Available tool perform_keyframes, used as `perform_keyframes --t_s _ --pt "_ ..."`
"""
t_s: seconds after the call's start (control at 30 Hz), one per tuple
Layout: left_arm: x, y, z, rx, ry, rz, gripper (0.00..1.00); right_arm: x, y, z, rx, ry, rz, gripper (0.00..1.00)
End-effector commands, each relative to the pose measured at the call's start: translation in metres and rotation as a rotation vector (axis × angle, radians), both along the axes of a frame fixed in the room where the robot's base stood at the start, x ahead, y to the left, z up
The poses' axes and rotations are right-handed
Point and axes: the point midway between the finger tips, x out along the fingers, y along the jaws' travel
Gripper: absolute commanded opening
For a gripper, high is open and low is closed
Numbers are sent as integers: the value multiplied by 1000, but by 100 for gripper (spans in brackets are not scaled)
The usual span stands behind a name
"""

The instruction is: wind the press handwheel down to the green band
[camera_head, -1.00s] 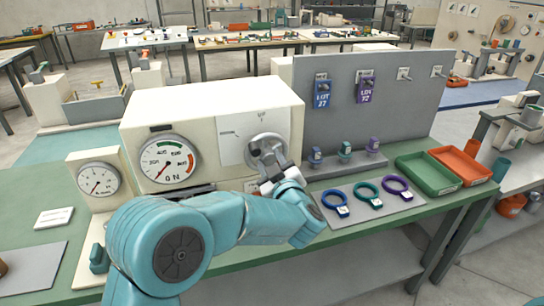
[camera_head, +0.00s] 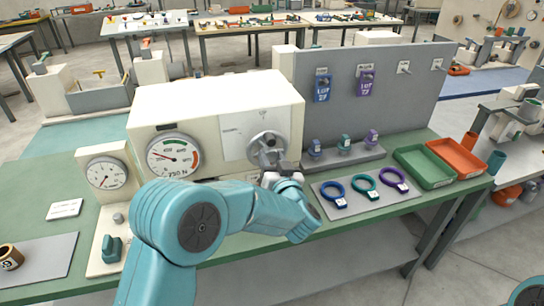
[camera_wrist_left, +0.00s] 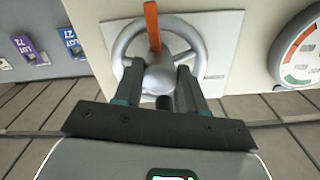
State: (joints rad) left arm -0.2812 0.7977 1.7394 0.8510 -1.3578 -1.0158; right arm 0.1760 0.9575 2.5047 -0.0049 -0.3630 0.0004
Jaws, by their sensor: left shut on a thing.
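The grey handwheel (camera_head: 262,142) is on the front of the cream press housing (camera_head: 215,100). It also shows in the left wrist view (camera_wrist_left: 122,45), with an orange strip (camera_wrist_left: 152,25) across its rim. My left gripper (camera_head: 272,162) is at the wheel's lower part. In the left wrist view its fingers (camera_wrist_left: 160,78) are either side of the hub area, shut on the handwheel; the exact contact is partly hidden. My right gripper is out of view.
A smaller gauge (camera_head: 105,173) stands left of the large dial. Right of the press are a grey panel with hanging lot tags, a mat (camera_head: 345,203) with coloured rings, and green (camera_head: 425,168) and orange (camera_head: 457,157) trays.

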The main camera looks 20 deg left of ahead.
Motion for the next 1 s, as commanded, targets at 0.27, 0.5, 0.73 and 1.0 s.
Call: perform_keyframes --t_s 0.27,0.5,0.73,1.0 --pt "0 0 -1 34 26 0 10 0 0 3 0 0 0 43" --pt "0 0 -1 36 27 1 10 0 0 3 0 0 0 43" --pt "0 0 -1 35 26 1 66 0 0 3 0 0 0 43" --pt "-1 0 -1 35 25 0 66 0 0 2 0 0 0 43"
